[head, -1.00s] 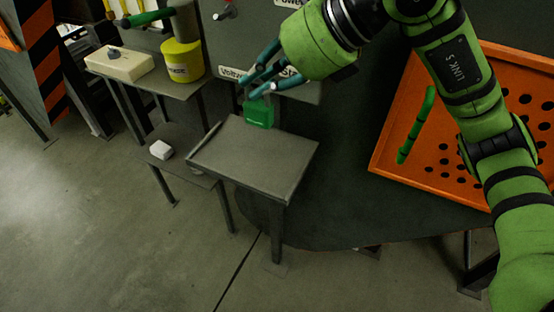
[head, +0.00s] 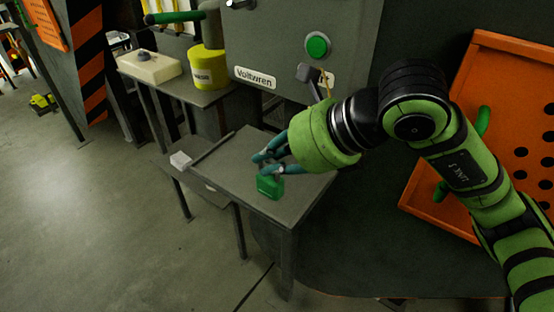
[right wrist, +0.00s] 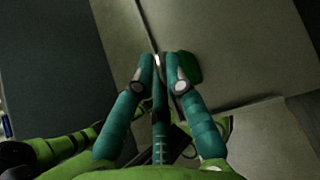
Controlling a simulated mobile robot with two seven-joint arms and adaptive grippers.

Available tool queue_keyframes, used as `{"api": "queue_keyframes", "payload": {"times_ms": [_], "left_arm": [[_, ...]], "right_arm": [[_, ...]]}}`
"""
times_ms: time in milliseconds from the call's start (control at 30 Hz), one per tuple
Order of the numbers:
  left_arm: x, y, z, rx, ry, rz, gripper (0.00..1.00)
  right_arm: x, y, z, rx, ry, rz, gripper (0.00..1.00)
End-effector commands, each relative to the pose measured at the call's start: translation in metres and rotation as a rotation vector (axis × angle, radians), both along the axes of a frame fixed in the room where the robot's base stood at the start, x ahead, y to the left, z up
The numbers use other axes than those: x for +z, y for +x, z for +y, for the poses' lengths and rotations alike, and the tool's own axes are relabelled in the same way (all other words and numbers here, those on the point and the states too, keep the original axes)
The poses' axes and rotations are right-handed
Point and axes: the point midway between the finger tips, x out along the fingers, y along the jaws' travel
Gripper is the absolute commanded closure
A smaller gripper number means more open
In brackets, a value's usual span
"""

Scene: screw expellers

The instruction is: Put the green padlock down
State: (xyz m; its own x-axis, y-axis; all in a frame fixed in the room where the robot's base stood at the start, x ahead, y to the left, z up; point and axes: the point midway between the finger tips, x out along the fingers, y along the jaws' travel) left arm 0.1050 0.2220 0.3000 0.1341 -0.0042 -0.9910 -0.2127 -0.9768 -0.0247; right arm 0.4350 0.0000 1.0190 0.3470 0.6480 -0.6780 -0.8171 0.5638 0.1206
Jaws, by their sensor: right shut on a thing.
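The green padlock (head: 270,187) hangs upright below the fingers of my right gripper (head: 266,163), over the small grey table (head: 302,190). It also shows in the right wrist view (right wrist: 189,68), just beyond the fingertips (right wrist: 161,62). My right gripper is shut on the padlock near its top; the shackle is mostly hidden by the fingers. The padlock's bottom is at or very near the tabletop; I cannot tell whether it touches. My left gripper is not in view.
A thin grey bar (head: 212,150) lies along the table's left edge. Behind stand a yellow bucket (head: 208,68) and a grey cabinet with a green button (head: 317,45). An orange perforated panel (head: 425,192) is at right.

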Motion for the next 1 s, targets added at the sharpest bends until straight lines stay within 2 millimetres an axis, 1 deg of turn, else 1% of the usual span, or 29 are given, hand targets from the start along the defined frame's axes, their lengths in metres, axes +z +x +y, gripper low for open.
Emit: {"api": "queue_keyframes", "payload": {"times_ms": [100, 333, 400, 433, 733, 867, 1000], "left_arm": [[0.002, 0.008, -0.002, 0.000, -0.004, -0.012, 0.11], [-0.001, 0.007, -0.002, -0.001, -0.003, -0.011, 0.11], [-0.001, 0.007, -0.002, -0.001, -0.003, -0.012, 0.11], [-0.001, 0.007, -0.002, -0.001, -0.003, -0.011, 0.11], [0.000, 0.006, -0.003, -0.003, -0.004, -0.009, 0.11], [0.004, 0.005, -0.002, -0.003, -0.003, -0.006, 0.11], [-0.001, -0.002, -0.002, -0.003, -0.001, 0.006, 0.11]], "right_arm": [[0.001, 0.000, 0.000, 0.001, 0.000, -0.001, 1.00], [-0.001, 0.000, 0.000, 0.001, 0.000, -0.001, 1.00], [-0.001, 0.000, 0.000, 0.001, -0.001, 0.000, 0.67], [-0.001, 0.000, 0.000, 0.001, -0.001, 0.000, 0.63], [-0.001, 0.000, 0.000, 0.001, -0.001, 0.000, 0.63], [0.003, 0.000, 0.000, 0.001, -0.001, 0.000, 0.63], [0.018, -0.007, -0.017, -0.003, -0.001, -0.005, 0.63]]}}
